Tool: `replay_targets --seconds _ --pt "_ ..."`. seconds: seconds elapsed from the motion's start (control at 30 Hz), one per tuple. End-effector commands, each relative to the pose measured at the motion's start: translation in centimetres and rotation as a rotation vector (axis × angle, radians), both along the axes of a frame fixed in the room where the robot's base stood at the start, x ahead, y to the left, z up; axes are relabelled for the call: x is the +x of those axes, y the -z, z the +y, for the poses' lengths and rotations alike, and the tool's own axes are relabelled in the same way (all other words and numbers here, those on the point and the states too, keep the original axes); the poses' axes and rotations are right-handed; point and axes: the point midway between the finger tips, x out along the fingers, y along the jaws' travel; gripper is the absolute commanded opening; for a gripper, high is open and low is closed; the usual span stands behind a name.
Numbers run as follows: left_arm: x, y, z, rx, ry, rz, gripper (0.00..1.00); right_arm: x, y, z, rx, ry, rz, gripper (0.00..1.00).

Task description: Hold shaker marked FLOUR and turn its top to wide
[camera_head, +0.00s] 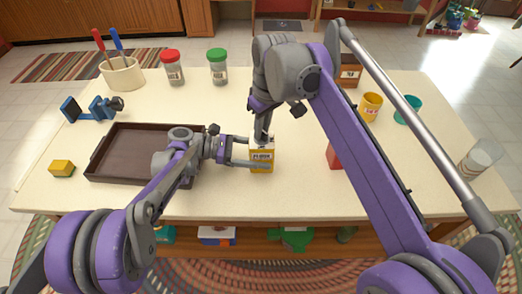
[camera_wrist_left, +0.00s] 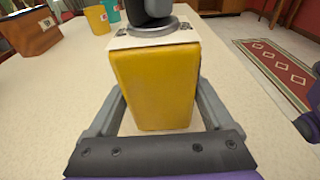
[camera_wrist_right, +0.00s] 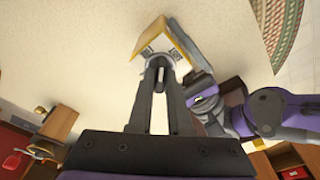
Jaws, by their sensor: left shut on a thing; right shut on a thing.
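The yellow shaker marked FLOUR (camera_head: 262,161) stands upright near the table's front middle. It has a pale top with a grey round part. My left gripper (camera_head: 250,165) is shut around the shaker's body from the left; in the left wrist view its fingers lie on both sides of the yellow body (camera_wrist_left: 155,85). My right gripper (camera_head: 262,138) comes down from above and is shut on the shaker's top. In the right wrist view its fingers (camera_wrist_right: 160,75) meet at the round part of the top, which they partly hide. The setting of the top cannot be read.
A dark tray (camera_head: 105,175) lies left of the shaker, with a yellow block (camera_head: 62,168) beside it. Red-topped (camera_head: 172,68) and green-topped shakers (camera_head: 217,66) stand behind. A red thing (camera_head: 334,155), yellow mug (camera_head: 370,106), teal mug (camera_head: 407,112) and glass jar (camera_head: 480,158) stand to the right.

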Motion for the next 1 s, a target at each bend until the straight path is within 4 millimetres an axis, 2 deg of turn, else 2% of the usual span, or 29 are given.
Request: replay_targets --seconds 0.7,0.83,1.0 --pt "0.00 0.00 0.00 0.000 0.000 0.000 0.31 0.04 -0.01 0.00 0.001 -1.073 0.001 0.00" --pt "0.00 0.01 0.00 0.000 0.000 0.000 0.31 0.01 -0.03 0.00 0.000 -1.206 0.001 0.00" --pt "0.00 0.01 0.00 0.000 0.000 0.000 0.31 -0.01 -0.03 -0.01 0.000 -1.242 0.001 0.00"
